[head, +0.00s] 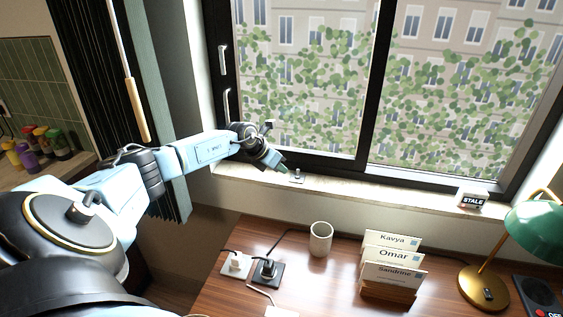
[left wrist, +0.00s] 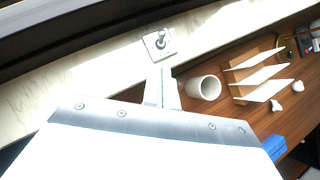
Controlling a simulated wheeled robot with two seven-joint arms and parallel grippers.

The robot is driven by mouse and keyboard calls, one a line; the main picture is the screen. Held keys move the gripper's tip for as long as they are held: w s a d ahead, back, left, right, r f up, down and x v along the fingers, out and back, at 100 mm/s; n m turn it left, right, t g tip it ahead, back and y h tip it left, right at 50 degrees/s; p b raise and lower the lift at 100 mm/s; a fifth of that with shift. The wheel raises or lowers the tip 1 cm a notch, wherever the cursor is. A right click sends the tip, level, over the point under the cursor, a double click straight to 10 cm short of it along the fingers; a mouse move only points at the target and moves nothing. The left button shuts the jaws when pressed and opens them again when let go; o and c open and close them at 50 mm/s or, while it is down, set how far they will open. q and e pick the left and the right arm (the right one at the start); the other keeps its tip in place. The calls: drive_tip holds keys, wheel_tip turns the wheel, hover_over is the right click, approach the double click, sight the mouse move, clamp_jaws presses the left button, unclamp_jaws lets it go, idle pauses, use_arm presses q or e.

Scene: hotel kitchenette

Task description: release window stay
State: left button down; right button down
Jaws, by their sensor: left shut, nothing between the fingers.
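A small metal plate with an upright peg, which looks like the window stay's fitting (head: 297,176), sits on the pale window sill. It shows close up in the left wrist view (left wrist: 160,42), with nothing covering it. My left gripper (head: 283,168) is shut and empty, just left of the peg in the head view. In the left wrist view its fingertips (left wrist: 161,73) point toward the plate's edge; I cannot tell whether they touch it. The dark-framed window (head: 365,85) stands behind, with pale handles (head: 227,103) on its left frame. My right gripper is out of view.
Below the sill, a wooden desk (head: 215,300) holds a white mug (head: 320,239), name cards (head: 392,257) in a wooden holder, sockets (head: 268,272) and a green lamp (head: 535,230). A "STALE" sign (head: 472,199) stands on the sill's right. A curtain (head: 150,100) hangs at left.

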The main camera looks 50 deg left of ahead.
use_arm(q)
drive_tip(key=w+a+r+v, duration=0.1)
drive_tip(key=v, duration=0.8)
drive_tip(key=shift+r+b, duration=0.2)
drive_tip(key=shift+b, duration=0.2)
